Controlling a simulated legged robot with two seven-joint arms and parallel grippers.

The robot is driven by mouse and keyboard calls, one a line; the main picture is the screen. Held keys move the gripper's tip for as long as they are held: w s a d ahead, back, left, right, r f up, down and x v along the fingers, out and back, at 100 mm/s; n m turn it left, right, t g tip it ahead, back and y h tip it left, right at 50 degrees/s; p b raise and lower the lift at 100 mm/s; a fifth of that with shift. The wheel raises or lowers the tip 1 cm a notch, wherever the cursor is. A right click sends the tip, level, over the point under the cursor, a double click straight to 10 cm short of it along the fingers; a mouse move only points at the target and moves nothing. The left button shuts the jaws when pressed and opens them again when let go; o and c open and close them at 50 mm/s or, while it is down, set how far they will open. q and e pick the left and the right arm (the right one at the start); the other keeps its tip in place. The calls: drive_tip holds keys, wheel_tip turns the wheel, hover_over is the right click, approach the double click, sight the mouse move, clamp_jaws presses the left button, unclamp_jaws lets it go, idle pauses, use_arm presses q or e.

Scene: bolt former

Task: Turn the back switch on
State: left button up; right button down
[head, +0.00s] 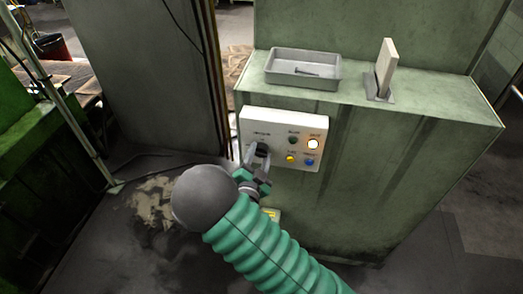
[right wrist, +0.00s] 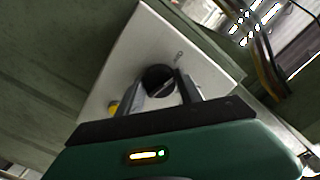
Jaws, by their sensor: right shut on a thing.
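A white control panel (head: 284,122) is mounted on the front of the green machine. A black rotary switch knob (head: 261,149) sits at the panel's left side. My right gripper (head: 260,158) reaches it from below and is shut on the knob. In the right wrist view the knob (right wrist: 158,75) sits between the two fingers of the right gripper (right wrist: 160,90). The label by the knob is too small to read, and the fingers partly hide the knob. My left gripper is not in view.
Beside the knob are a glowing white button (head: 313,144), a dark green button (head: 292,140), a yellow button (head: 290,158) and a blue button (head: 309,162). A grey tray (head: 302,82) with a bolt-like part and an upright pale lever (head: 386,66) are on the ledge above.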

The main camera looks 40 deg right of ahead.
drive_tip(key=m+b, duration=0.2)
drive_tip(key=shift+f+m, duration=0.3)
drive_tip(key=shift+f, duration=0.05)
drive_tip(key=shift+s+r+m+b, duration=0.1)
drive_tip(key=shift+r+m+b, duration=0.1)
drive_tip(key=shift+m+b, duration=0.2)
drive_tip(key=m+b, duration=0.2)
drive_tip(key=b, duration=0.1)
drive_tip(key=shift+f, duration=0.25)
drive_tip(key=m+b, duration=0.3)
drive_tip(key=shift+r, duration=0.15)
drive_tip(key=c, duration=1)
unclamp_jaws()
drive_tip(key=shift+c, duration=0.2)
drive_tip(key=shift+o, duration=1)
drive_tip(key=shift+r, duration=0.2)
